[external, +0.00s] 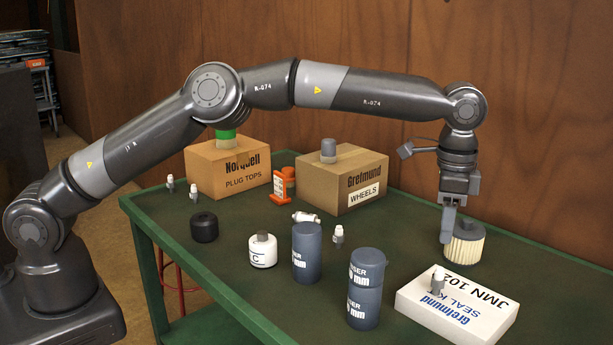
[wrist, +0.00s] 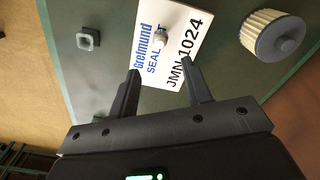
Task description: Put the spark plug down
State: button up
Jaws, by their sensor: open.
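My gripper (external: 447,236) is open and empty, pointing down above the back of the box, apart from the plug. Its two fingers (wrist: 161,74) are spread with nothing between them.
A pleated filter (external: 464,246) stands just behind the gripper. Dark blue cylinders (external: 366,285) stand left of the box. Other small plugs (external: 338,236), a white jar (external: 263,252), a black cap (external: 204,228) and two cardboard boxes (external: 335,195) are farther left and back.

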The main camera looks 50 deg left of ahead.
jog(key=s+a+r+n+t, duration=0.2)
jog(key=a+r, duration=1.1)
jog(key=a, duration=0.1)
jog(key=s+a+r+n+t, duration=0.1)
jog(key=s+a+r, duration=0.2)
jog(key=a, duration=0.5)
jog(key=s+a+r+n, duration=0.2)
jog(key=s+a, duration=0.2)
jog(key=a, duration=0.4)
jog(key=s+a+n+t, duration=0.1)
jog(key=s+a+n, duration=0.2)
jog(key=s+a, duration=0.9)
jog(key=s+a+f+n+t, duration=0.1)
jog(key=s+a+f+n, duration=0.3)
jog(key=s+a, duration=0.6)
notch_tip(320, 180, down, 3)
jog(key=shift+s+r+t, duration=0.15)
jog(key=shift+s+t, duration=0.1)
jog(key=shift+t, duration=0.05)
jog(key=shift+o, duration=0.4)
